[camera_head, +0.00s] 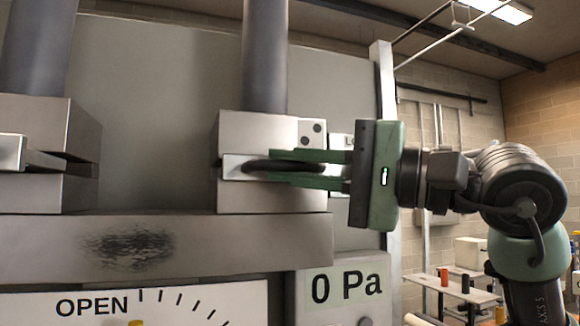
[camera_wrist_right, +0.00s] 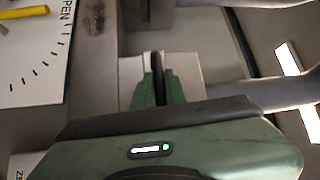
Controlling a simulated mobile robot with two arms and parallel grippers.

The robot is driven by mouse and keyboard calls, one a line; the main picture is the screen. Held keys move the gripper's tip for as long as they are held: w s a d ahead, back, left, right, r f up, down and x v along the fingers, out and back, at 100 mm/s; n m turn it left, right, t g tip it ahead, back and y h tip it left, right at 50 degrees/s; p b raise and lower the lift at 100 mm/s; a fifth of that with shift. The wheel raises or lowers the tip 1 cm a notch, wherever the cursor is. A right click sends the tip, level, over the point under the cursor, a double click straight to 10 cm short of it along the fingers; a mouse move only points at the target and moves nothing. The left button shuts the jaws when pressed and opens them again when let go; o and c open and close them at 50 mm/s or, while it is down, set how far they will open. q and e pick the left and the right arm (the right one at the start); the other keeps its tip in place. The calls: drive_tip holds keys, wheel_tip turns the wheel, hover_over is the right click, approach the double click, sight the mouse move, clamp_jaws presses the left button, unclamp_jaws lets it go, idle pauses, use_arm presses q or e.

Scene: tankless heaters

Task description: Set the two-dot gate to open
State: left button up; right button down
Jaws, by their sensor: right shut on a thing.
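The two-dot gate (camera_head: 250,125) is a grey metal block at the foot of a vertical pipe, with a white two-dot plate (camera_head: 312,132) at its upper right. A dark handle (camera_head: 252,167) sticks out of a slot in its front. My right gripper (camera_head: 280,167) comes in from the right, its green fingers shut on this handle. In the right wrist view, the gripper (camera_wrist_right: 160,88) has the dark handle (camera_wrist_right: 156,62) between its fingers, which hide part of it. My left gripper is not in view.
A second gate (camera_head: 60,125) with a pale lever (camera_head: 15,152) stands at the left. Below is a dial marked OPEN (camera_head: 92,306) and a display reading 0 Pa (camera_head: 345,288). A scuffed metal beam (camera_head: 210,245) runs under both gates. A shelf (camera_head: 450,290) stands at the back right.

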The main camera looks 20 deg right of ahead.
drive_tip(key=s, duration=0.6)
drive_tip(key=shift+s+b, duration=0.3)
drive_tip(key=shift+b, duration=0.1)
drive_tip(key=c, duration=1.5)
unclamp_jaws()
drive_tip(key=shift+w, duration=0.15)
drive_tip(key=shift+o, duration=0.2)
drive_tip(key=b+v, duration=0.2)
drive_tip(key=v, duration=0.5)
drive_tip(key=shift+d+b, duration=0.3)
drive_tip(key=shift+f, duration=0.15)
